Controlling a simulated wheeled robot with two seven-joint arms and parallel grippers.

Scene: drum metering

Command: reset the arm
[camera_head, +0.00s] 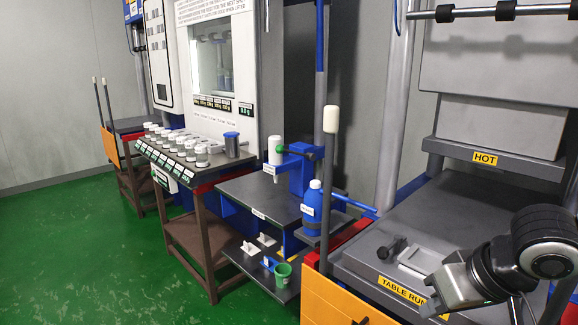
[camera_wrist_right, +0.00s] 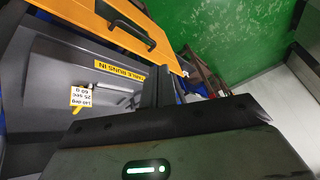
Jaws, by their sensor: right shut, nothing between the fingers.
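My right arm comes in at the lower right of the head view. Its gripper (camera_head: 436,307) hangs over the front right part of the grey press table, near the yellow "TABLE RUNS IN" label (camera_head: 404,291). In the wrist view the dark fingers (camera_wrist_right: 158,88) are together and hold nothing, with the same table and label beyond them. My left gripper is not in view.
A handled metal plate (camera_head: 418,260) lies on the press table (camera_head: 455,215). A blue bottle (camera_head: 312,208), a green cup (camera_head: 283,274) and several lidded jars (camera_head: 202,155) stand to the left. Green floor (camera_head: 80,250) is clear at far left.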

